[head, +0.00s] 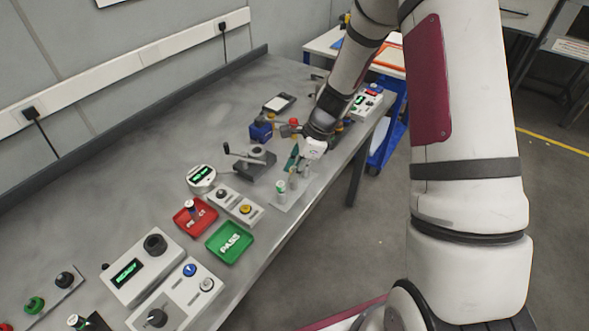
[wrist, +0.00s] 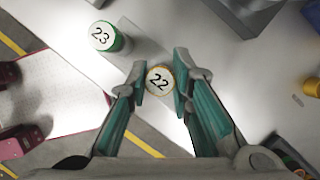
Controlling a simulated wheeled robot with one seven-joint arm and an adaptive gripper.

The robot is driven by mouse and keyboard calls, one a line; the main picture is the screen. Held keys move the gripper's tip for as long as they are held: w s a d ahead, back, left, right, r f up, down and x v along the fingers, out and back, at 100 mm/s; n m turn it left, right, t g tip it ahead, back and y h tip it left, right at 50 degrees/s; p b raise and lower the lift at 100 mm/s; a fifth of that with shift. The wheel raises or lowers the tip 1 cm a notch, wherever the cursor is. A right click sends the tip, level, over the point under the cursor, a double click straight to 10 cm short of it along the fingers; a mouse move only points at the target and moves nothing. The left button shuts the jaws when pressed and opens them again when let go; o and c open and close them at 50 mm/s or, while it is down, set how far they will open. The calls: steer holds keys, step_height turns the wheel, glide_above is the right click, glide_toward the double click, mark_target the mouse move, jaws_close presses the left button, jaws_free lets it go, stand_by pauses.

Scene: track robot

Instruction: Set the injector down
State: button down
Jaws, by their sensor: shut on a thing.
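My gripper (head: 296,164) is over the right side of the grey bench, and its green fingers show in the wrist view (wrist: 160,82). They are shut on an injector with a round top marked 22 (wrist: 160,78). I see it from above, so I cannot tell whether its foot touches the surface below. A second injector, marked 23 with a green rim (wrist: 106,38), stands upright beside it on a light plate; it also shows in the head view (head: 280,189). The held injector is hard to make out in the head view.
A green PASS tray (head: 248,246) and a red tray (head: 178,221) with an injector in it are nearer on the bench (head: 110,215). A lever device (head: 256,164), a round gauge (head: 201,178) and a two-button box (head: 235,205) stand near my gripper. The bench edge is close.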

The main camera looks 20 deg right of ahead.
steer(key=c, duration=1.4)
jaws_free()
steer(key=shift+f, duration=0.1)
steer(key=shift+c, duration=0.2)
steer(key=v, duration=1.2)
steer(key=s+a+r+n+t+h, duration=0.15)
steer(key=s+a+r+n, duration=0.25)
steer(key=s+r+n, duration=0.8)
steer(key=s+r+n+t+h, duration=0.1)
steer(key=s+r+n, duration=0.2)
steer(key=s, duration=0.3)
steer(key=s+r+n+t+h, duration=0.1)
steer(key=s+r+n+h, duration=0.1)
steer(key=s+r+n, duration=0.2)
steer(key=s+n, duration=0.2)
steer(key=s, duration=0.1)
steer(key=shift+b, duration=0.3)
steer(key=shift+a, duration=0.15)
